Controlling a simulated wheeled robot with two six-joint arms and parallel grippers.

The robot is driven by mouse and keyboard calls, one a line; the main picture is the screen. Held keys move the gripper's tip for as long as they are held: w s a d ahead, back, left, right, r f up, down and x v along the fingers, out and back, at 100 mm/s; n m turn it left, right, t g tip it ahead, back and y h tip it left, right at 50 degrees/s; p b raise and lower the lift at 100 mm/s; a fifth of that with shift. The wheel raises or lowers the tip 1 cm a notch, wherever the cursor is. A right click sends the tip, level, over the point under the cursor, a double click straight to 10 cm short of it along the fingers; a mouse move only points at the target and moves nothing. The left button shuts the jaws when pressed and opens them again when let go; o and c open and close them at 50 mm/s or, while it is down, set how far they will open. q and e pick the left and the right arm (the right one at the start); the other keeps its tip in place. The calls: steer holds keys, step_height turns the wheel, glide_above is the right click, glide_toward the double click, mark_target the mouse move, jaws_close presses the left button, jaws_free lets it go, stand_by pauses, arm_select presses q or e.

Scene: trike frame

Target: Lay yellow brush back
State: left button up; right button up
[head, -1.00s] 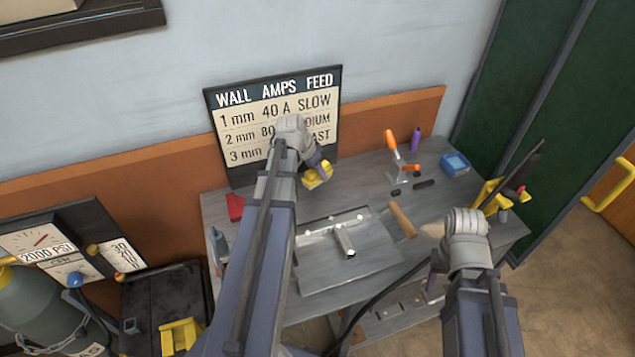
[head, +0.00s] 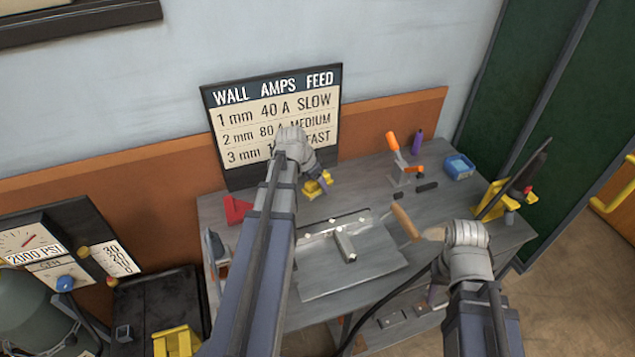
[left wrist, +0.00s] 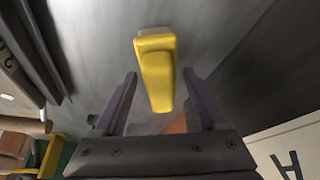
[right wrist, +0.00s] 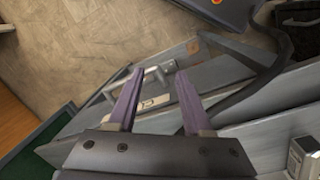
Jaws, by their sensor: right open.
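The yellow brush (head: 318,187) is at the back of the grey workbench, just below the sign. My left gripper (head: 315,178) is over it. In the left wrist view, the yellow brush (left wrist: 155,72) lies between the two spread fingers of my left gripper (left wrist: 160,85), with gaps on both sides. It appears to rest on the bench, though its underside is hidden. My right gripper (right wrist: 150,90) is open and empty, over the bench's right front part.
A metal plate with a small square tube (head: 345,245) lies mid-bench. A wooden handle (head: 404,221) is right of it. A red piece (head: 237,209) is at left, and an orange-handled clamp (head: 398,160) and blue box (head: 459,167) at back right. The sign (head: 275,120) stands close behind my left gripper.

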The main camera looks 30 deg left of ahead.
stand_by(0.3)
arm_select(q)
steer(key=shift+p+v, duration=0.8)
steer(key=shift+p, duration=0.05)
steer(key=p+v, duration=0.9)
steer(key=v, duration=0.1)
steer(key=shift+s+r+p, duration=0.1)
steer(key=shift+r+p, duration=0.25)
steer(key=s+d+g+y, duration=0.1)
steer(key=s+d, duration=0.3)
steer(key=d, duration=0.6)
steer(key=s+d+f+g+y, duration=0.1)
steer(key=s+d, duration=0.3)
steer(key=d, duration=0.7)
steer(key=s+d+g, duration=0.2)
steer(key=s+d, duration=0.2)
steer(key=d, duration=0.7)
steer(key=shift+f+g+y, duration=0.3)
steer(key=shift+g+y, duration=0.1)
